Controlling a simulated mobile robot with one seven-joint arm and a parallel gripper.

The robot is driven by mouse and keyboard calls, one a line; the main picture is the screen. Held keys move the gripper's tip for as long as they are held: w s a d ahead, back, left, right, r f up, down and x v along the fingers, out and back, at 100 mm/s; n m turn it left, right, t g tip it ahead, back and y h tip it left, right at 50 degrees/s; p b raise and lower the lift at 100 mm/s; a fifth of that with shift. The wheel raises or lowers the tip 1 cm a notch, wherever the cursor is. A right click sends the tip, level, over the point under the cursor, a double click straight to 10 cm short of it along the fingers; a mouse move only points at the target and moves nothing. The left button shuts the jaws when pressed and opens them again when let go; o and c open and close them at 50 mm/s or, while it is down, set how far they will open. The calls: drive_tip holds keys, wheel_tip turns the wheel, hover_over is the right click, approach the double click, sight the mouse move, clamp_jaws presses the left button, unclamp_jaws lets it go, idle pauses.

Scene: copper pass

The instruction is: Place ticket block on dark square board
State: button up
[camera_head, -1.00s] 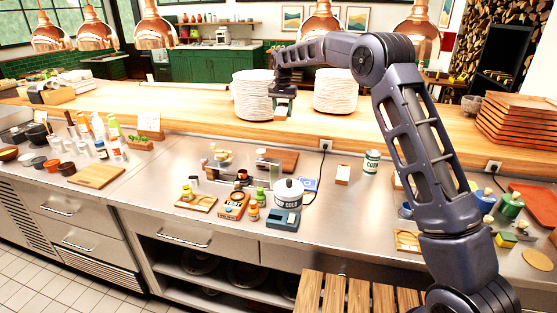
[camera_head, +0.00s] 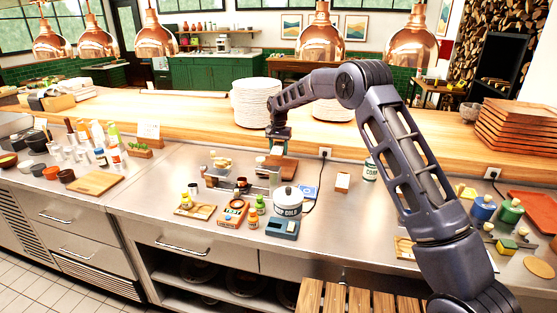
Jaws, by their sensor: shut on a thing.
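My gripper (camera_head: 278,139) is over the back of the steel counter, pointing down, shut on a small block (camera_head: 278,149). The block is tiny in this view and partly covered by the fingers; I take it to be the ticket block.
A small white-topped block (camera_head: 342,181) and a green-white can (camera_head: 370,169) stand to the right. Plate stacks (camera_head: 257,103) stand on the wooden shelf behind.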

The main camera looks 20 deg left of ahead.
sight(279, 146)
drive_tip(key=shift+f, duration=2.55)
drive_tip(key=shift+f, duration=0.1)
drive_tip(key=o, duration=1)
drive_tip(key=shift+o, duration=0.2)
wheel_tip(279, 146, up, 12)
drive_tip(key=shift+r, duration=0.15)
